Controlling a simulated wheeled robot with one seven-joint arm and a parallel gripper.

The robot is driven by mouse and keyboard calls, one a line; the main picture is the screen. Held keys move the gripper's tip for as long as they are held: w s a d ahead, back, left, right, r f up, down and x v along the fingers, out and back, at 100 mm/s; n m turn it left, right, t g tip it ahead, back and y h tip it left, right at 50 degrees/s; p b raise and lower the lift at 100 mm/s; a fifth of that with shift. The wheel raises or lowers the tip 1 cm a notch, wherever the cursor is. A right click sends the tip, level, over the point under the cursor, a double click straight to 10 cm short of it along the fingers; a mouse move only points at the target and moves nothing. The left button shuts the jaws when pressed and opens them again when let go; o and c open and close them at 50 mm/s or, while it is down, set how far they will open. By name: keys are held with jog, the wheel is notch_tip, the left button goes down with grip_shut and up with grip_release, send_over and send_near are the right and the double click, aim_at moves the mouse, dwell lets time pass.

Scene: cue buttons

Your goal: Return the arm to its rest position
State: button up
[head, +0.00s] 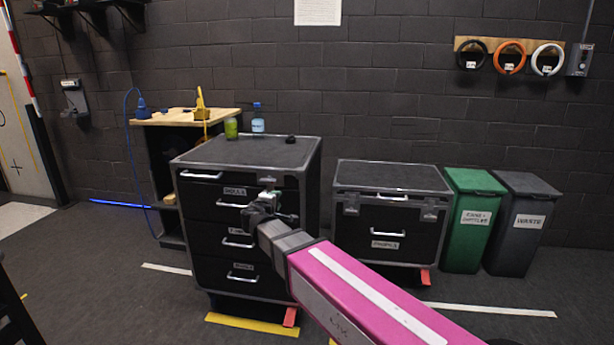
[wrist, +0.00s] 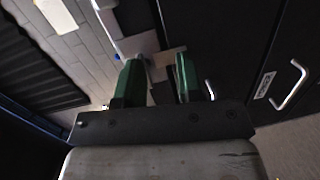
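My arm (head: 360,300), with a pink link, reaches in from the lower right of the head view. It is stretched out toward the front of a black drawer cabinet (head: 222,262). My gripper (head: 267,198) is in front of the upper drawers and hides part of them. In the wrist view its two green fingers (wrist: 158,78) stand apart with a gap between them. I see nothing held between them. Whether the gripper touches the cabinet, I cannot tell.
A green can (head: 231,128), a blue bottle (head: 258,118) and a small dark object (head: 291,138) stand on the cabinet. A low black case (head: 391,180), a green bin (head: 474,220) and a grey bin (head: 521,225) stand to the right. A wooden-topped bench (head: 175,117) is behind left.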

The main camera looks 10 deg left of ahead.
jog(key=s+d+f+m+g+h, duration=0.1)
jog(key=d+f+m+g, duration=0.3)
jog(key=d, duration=0.5)
jog(key=d+f+m+g+h, duration=0.1)
jog(key=d+f+g, duration=0.1)
jog(key=d+f, duration=0.5)
jog(key=s+d+f+m+g+h, duration=0.1)
jog(key=d+f+m+g, duration=0.25)
jog(key=d, duration=0.65)
jog(key=s+d+f+m+g+y, duration=0.6)
jog(key=s+d+f, duration=0.5)
jog(key=s+d, duration=0.2)
jog(key=shift+s+d+f+m+g, duration=0.15)
jog(key=shift+s+d+m+g, duration=0.1)
jog(key=shift+d+m+g, duration=0.25)
jog(key=shift+a, duration=0.1)
